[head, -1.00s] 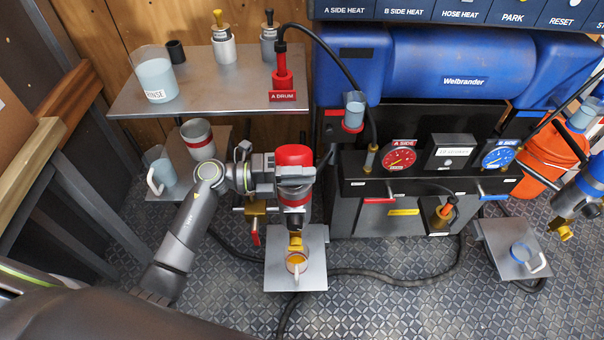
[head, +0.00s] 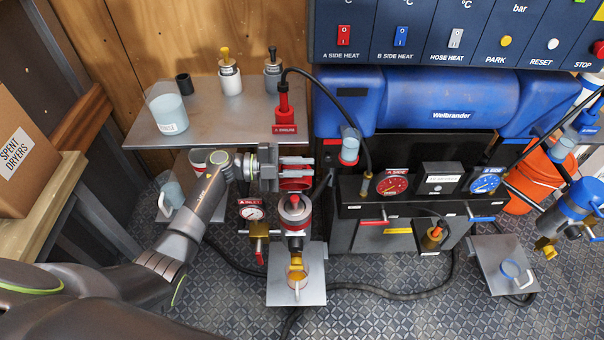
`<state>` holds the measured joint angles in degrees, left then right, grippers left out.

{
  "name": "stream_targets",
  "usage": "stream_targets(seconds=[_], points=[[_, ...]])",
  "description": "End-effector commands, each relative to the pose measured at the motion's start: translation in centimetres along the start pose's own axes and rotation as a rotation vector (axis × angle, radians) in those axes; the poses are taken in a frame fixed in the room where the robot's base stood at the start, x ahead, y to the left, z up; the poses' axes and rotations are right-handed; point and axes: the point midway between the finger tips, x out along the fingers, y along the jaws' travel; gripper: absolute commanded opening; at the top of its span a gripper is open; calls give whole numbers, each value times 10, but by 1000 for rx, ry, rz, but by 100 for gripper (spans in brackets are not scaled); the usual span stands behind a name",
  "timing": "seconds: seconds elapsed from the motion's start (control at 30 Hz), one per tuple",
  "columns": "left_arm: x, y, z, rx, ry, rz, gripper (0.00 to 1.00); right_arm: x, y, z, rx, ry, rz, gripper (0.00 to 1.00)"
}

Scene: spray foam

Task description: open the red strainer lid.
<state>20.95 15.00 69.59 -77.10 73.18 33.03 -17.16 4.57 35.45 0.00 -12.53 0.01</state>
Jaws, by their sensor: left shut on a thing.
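The red strainer lid (head: 297,184) is off the A-side strainer (head: 295,222) and held above and slightly behind it. My left gripper (head: 296,168) reaches in from the left and is shut on the lid, whose sides its fingers partly hide. The strainer stands upright with its top uncovered; a red-topped part shows inside its mouth. A brass valve (head: 296,264) is below it, over a cup with a white handle (head: 297,286) on a small grey stand (head: 310,295). My right gripper is not in view.
A pressure gauge (head: 251,211) and red-handled brass valve (head: 259,240) sit just left of the strainer. The black manifold (head: 345,194) is to its right. A grey shelf (head: 210,127) with a rinse jug (head: 166,110) is behind. Hoses cross the floor.

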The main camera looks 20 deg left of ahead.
Motion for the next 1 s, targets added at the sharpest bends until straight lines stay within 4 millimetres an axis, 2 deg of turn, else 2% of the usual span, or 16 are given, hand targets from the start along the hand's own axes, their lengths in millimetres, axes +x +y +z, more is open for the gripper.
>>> stream_targets(seconds=[0.13, 0.5, 1.0], points=[[0, -14, 14, -120, 0, 2, 0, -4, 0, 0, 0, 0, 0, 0], [0, -27, 38, -328, 4, 9, 0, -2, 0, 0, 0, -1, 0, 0], [0, -29, 45, -388, 6, 11, 0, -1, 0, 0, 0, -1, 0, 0]])
